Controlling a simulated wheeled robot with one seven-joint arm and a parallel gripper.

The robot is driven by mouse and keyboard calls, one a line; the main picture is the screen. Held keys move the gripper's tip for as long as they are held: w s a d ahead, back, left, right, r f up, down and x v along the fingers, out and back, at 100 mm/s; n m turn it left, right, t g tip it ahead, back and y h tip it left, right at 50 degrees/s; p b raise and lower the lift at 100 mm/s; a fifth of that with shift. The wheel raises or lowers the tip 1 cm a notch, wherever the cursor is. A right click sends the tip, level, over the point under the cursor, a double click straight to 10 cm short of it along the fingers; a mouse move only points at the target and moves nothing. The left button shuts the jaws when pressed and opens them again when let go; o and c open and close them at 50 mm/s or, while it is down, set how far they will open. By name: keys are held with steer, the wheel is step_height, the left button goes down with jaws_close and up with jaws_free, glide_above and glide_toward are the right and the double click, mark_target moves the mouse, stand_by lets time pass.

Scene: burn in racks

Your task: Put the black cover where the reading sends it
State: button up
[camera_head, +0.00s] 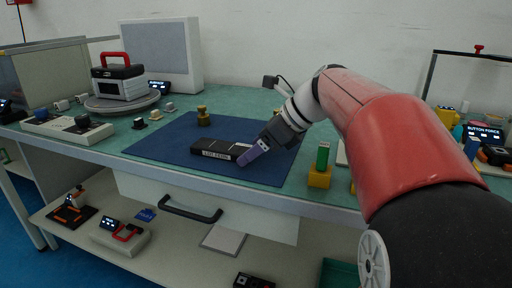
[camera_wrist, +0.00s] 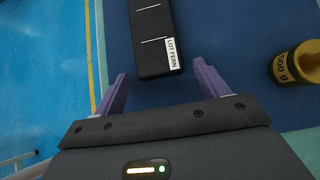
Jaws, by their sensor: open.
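The black cover (camera_head: 215,149) lies flat on the blue mat (camera_head: 165,140), with a white label on its side that seems to read LOT FERN. It also shows in the wrist view (camera_wrist: 152,35), dark with thin white lines, its labelled end toward me. My gripper (camera_head: 250,155) has purple fingers and is at the right end of the cover. In the wrist view my gripper (camera_wrist: 163,85) is open and empty, with the cover's near end between and just beyond the fingertips. A dark display (camera_head: 159,87) at the back seems to read SURFACE; its value is too small to read.
A brass 500 g weight (camera_wrist: 296,64) stands right of the cover in the wrist view. Another brass weight (camera_head: 203,117) stands behind it. A green-topped yellow block (camera_head: 320,168) is near the front edge. A BUTTON FORCE display (camera_head: 484,134) is far right. The mat's left part is clear.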

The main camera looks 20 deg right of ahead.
steer(key=p+v, duration=0.2)
steer(key=v, duration=1)
steer(key=shift+s, duration=0.1)
